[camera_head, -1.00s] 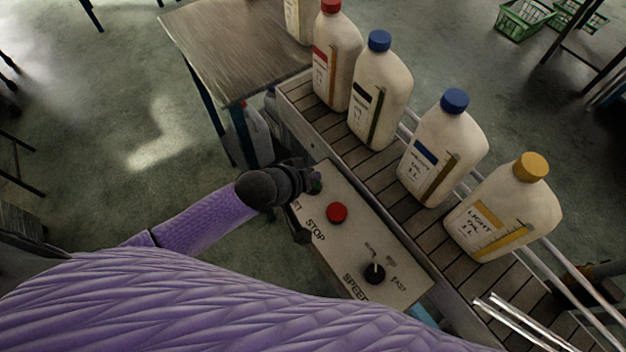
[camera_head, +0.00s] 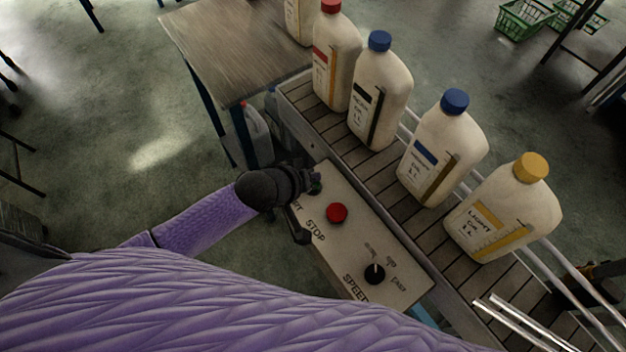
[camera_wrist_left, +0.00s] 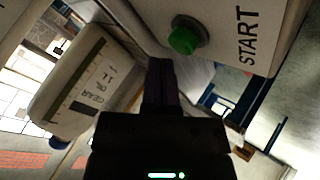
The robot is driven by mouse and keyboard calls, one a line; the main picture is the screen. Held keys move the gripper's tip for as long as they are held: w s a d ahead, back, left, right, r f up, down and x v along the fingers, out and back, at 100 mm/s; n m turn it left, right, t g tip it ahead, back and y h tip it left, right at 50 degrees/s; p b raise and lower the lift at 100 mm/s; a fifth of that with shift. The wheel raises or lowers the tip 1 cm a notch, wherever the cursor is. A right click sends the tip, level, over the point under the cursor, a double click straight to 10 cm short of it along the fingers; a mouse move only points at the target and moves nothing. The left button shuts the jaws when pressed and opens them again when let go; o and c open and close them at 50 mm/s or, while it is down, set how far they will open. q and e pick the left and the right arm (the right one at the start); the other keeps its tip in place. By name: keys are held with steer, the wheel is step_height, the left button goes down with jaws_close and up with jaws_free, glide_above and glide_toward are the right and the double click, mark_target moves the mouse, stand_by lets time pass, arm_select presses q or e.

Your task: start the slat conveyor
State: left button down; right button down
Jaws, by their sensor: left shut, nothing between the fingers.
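The control panel (camera_head: 345,245) is a pale box beside the slat conveyor (camera_head: 385,170). It carries a red STOP button (camera_head: 337,212) and a black SPEED knob (camera_head: 374,274). My left gripper (camera_head: 311,184) is shut and empty at the panel's far end, largely covering the start button in the head view. In the left wrist view, the green START button (camera_wrist_left: 185,38) stands out from the panel face. The shut fingers (camera_wrist_left: 160,78) are close to it; I cannot tell whether they touch it. My right gripper is not in view.
Several white oil bottles stand on the slats, including a yellow-capped one (camera_head: 503,212) and a blue-capped one (camera_head: 442,150). A table (camera_head: 230,50) adjoins the conveyor's far end. Metal guide rails (camera_head: 575,280) run along the conveyor. Green baskets (camera_head: 524,18) are at the upper right.

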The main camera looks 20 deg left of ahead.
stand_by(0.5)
arm_select(q)
steer(key=shift+f, duration=0.4)
